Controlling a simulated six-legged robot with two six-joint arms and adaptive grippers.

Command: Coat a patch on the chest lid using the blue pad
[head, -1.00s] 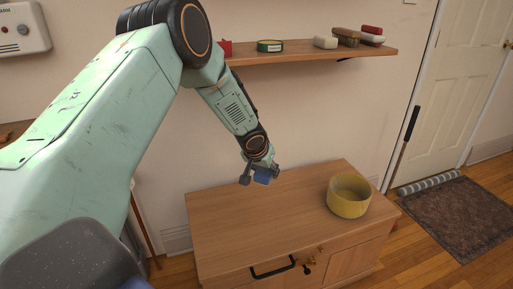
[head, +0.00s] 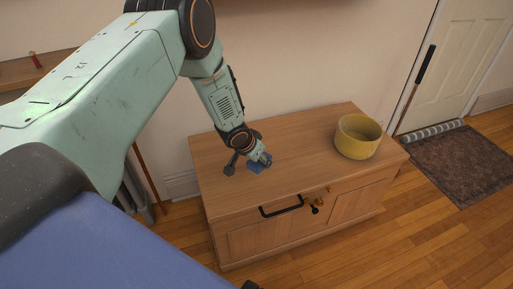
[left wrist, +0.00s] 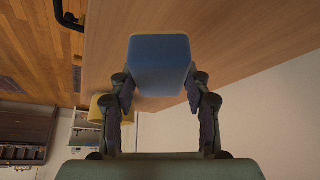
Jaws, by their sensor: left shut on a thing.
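The wooden chest (head: 229,201) stands against the wall, its lid (head: 305,140) flat and shut. My left gripper (head: 256,165) is over the left part of the lid, shut on the blue pad (head: 257,167). In the left wrist view the blue pad (left wrist: 160,62) sits between the two fingers of the gripper (left wrist: 161,88). The pad is at or just above the lid; I cannot tell whether it touches. No coated patch is visible on the lid. My right gripper is not in view.
A yellow bowl (head: 356,138) stands on the right part of the lid. A black handle (head: 281,207) and a latch (head: 315,208) are on the chest front. A brown mat (head: 456,165) lies by the door (head: 462,65). The lid's middle is clear.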

